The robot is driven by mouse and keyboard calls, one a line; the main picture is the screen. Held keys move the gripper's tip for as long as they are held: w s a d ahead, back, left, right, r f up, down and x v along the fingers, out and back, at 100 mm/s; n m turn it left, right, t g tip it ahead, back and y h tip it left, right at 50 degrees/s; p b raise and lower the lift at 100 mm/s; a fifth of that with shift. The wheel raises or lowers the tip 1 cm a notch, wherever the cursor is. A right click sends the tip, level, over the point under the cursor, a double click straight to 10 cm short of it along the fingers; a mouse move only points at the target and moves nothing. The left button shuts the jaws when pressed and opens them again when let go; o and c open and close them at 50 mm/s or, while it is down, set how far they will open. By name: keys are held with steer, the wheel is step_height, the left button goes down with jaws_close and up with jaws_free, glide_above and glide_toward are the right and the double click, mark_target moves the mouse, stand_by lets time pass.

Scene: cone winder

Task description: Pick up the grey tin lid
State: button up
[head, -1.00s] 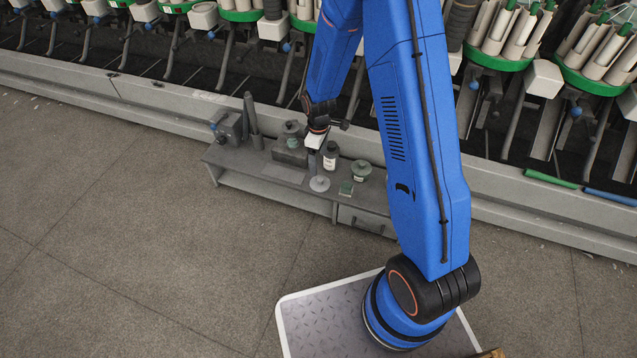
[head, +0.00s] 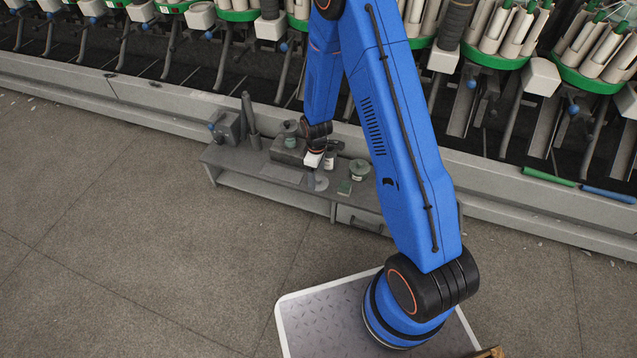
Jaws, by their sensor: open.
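The grey tin lid (head: 323,183) is a small pale round disc lying near the front edge of the low grey bench (head: 268,198). My gripper (head: 312,183) points down right at the lid, its fingers overlapping the lid's left side in the head view. The jaws are open and look empty. The fingers are small and grey here, so I cannot tell whether they touch the lid.
A dark bottle with a white label (head: 330,160) stands close behind the lid. A green jar (head: 359,168) and a small green box (head: 345,187) are to its right. A grey plate (head: 281,174) lies left. The winding machine runs behind the bench.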

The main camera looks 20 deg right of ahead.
steer(key=shift+f, duration=1.45)
steer(key=c, duration=0.8)
steer(key=shift+r, duration=0.15)
